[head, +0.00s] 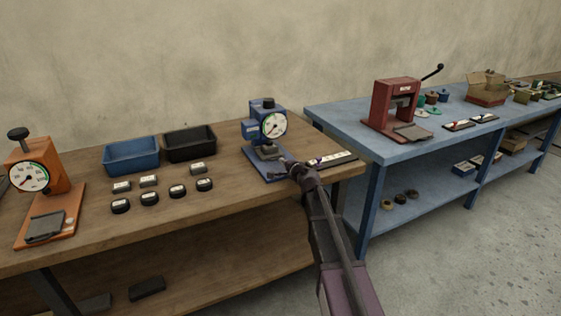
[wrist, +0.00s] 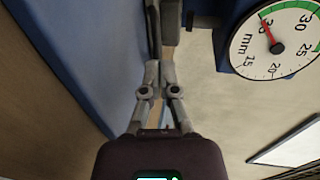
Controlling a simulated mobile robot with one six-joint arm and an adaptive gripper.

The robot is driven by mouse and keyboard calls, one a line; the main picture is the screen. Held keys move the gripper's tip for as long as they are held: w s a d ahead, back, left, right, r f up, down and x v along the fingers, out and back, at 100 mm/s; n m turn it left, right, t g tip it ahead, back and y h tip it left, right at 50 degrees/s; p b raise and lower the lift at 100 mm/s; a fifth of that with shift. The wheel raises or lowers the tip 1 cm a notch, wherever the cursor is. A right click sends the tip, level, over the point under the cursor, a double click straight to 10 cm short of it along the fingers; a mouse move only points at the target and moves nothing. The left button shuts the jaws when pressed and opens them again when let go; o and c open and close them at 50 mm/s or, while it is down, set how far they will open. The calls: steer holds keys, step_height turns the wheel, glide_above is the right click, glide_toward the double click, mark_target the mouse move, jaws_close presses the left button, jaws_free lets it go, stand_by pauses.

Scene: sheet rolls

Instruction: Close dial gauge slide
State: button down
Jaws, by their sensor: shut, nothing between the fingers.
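The blue dial gauge (head: 250,129) stands on the wooden table, with a round white dial facing forward and a dark knob on top. The dial also shows at the upper right of the wrist view (wrist: 283,42), its red needle near the 35 mark. A dark grey slide (head: 267,152) lies low on the gauge's blue base, below the dial. My gripper (head: 287,163) is shut and empty at the front right of the slide. In the wrist view my gripper (wrist: 158,68) has its fingertips together close to a grey part; I cannot tell whether they touch.
A white strip with small pieces (head: 333,160) lies right of the gauge. Blue (head: 131,166) and black (head: 190,157) bins and several dark round and block pieces stand to the left. An orange gauge (head: 47,165) is far left. A red press (head: 385,106) stands on the blue bench.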

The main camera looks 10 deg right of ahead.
steer(key=p+v, duration=0.2)
steer(key=v, duration=0.9)
steer(key=shift+d, duration=0.15)
steer(key=s+a+f+n+g, duration=0.3)
steer(key=s+f+n+g, duration=0.15)
steer(key=s, duration=0.25)
steer(key=s+a+f+n+g, duration=0.3)
steer(key=s+f+n+g, duration=0.1)
steer(key=s+f+n, duration=0.25)
steer(key=s+d+f+n+g+h, duration=0.2)
steer(key=s+d+g, duration=0.1)
steer(key=s, duration=0.5)
steer(key=s+d+f+n+g+h, duration=0.1)
steer(key=s+d+g+h, duration=0.2)
steer(key=s, duration=0.4)
step_height(320, 180, up, 18)
steer(key=p, duration=1.9)
steer(key=shift+a, duration=0.3)
